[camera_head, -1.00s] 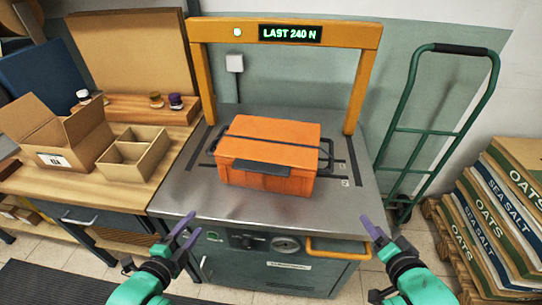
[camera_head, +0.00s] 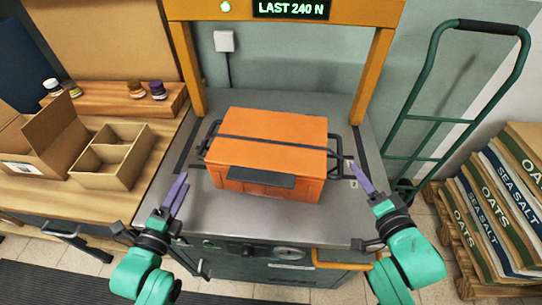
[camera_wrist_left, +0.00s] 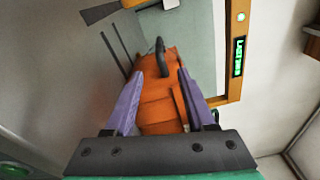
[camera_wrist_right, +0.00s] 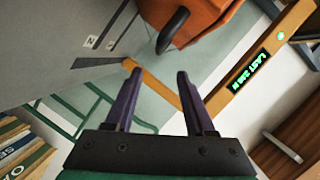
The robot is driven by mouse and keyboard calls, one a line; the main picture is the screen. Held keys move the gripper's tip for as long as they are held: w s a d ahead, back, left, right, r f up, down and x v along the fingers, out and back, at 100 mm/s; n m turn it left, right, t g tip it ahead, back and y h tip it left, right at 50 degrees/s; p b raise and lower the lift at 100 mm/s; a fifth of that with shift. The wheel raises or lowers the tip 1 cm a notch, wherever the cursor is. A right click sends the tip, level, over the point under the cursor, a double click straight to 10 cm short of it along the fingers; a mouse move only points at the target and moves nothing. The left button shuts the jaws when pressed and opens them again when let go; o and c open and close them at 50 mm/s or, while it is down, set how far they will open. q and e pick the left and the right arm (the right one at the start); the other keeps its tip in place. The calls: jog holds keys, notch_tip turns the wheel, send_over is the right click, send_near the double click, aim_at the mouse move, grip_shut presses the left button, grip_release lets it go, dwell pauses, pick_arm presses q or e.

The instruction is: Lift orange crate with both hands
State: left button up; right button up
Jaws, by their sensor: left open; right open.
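The orange crate (camera_head: 270,135) is closed and sits flat on the grey metal bench top (camera_head: 265,211), with a dark strap across its lid and a dark handle at each end. My left gripper (camera_head: 176,193) is open and empty, low and left of the crate. The left wrist view shows the crate (camera_wrist_left: 160,100) and its dark handle (camera_wrist_left: 161,56) ahead between the fingers. My right gripper (camera_head: 360,178) is open and empty, just right of the crate's right handle (camera_head: 338,159). In the right wrist view that handle (camera_wrist_right: 172,30) is ahead, beyond the fingertips, not between them.
An orange frame (camera_head: 372,75) with a lit display (camera_head: 291,9) stands over the bench. A wooden table (camera_head: 60,211) with cardboard boxes (camera_head: 113,157) and small jars is at left. A green hand truck (camera_head: 424,119) and stacked sacks (camera_head: 495,195) are at right.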

aim_at(200, 153)
pick_arm(q)
jog(key=x, duration=1.4)
jog(key=shift+f, duration=0.1)
pick_arm(e)
jog(key=x, duration=1.4)
jog(key=shift+f, duration=0.1)
pick_arm(q)
jog(key=shift+c, duration=0.3)
pick_arm(e)
jog(key=shift+c, duration=0.3)
pick_arm(q)
grip_shut()
pick_arm(e)
grip_shut()
pick_arm(q)
jog(key=shift+f, duration=0.1)
pick_arm(e)
jog(key=shift+d, duration=0.1)
pick_arm(q)
jog(key=shift+a, duration=0.1)
